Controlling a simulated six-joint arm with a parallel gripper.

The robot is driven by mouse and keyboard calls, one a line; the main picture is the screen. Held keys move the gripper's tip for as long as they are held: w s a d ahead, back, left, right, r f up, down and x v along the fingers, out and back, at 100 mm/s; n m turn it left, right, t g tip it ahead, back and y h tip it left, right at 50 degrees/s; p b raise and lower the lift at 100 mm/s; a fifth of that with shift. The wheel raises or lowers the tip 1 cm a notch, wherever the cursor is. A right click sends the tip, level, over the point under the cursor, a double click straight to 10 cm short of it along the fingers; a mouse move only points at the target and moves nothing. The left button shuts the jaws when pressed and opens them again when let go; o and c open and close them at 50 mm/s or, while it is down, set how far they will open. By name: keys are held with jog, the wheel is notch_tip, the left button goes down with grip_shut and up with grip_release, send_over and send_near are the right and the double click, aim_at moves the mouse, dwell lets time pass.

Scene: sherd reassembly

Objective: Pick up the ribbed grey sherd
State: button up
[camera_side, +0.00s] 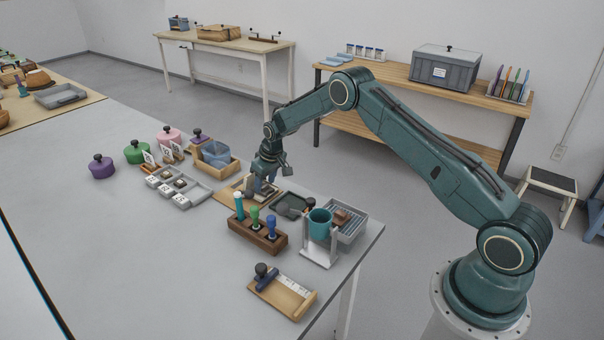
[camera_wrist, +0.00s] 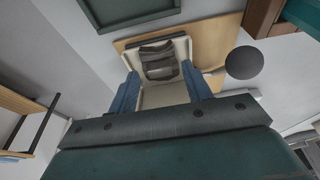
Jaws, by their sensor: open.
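The ribbed grey sherd (camera_wrist: 159,61) shows in the wrist view as a dark grey-brown piece with raised bands. It lies in a cream square tray (camera_wrist: 165,97) on a wooden board (camera_wrist: 215,38). My gripper (camera_wrist: 160,76) is open, with one blue finger left and one right of the sherd's near end in the picture. I cannot tell whether either finger touches it. In the side view my gripper (camera_side: 264,184) is low over the wooden board (camera_side: 226,197), and the arm's end partly hides the tray; the sherd is hard to make out there.
A wooden rack (camera_side: 258,235) with coloured-handled tools stands in front of the board. A dark tray (camera_side: 291,205) and a teal cup (camera_side: 320,222) on a white stand are to the right. A wooden box (camera_side: 215,160) and a grey compartment tray (camera_side: 179,187) are left. The front-left table is clear.

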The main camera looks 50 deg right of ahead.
jog(key=shift+x, duration=0.8)
jog(key=shift+c, duration=0.2)
jog(key=c, duration=0.6)
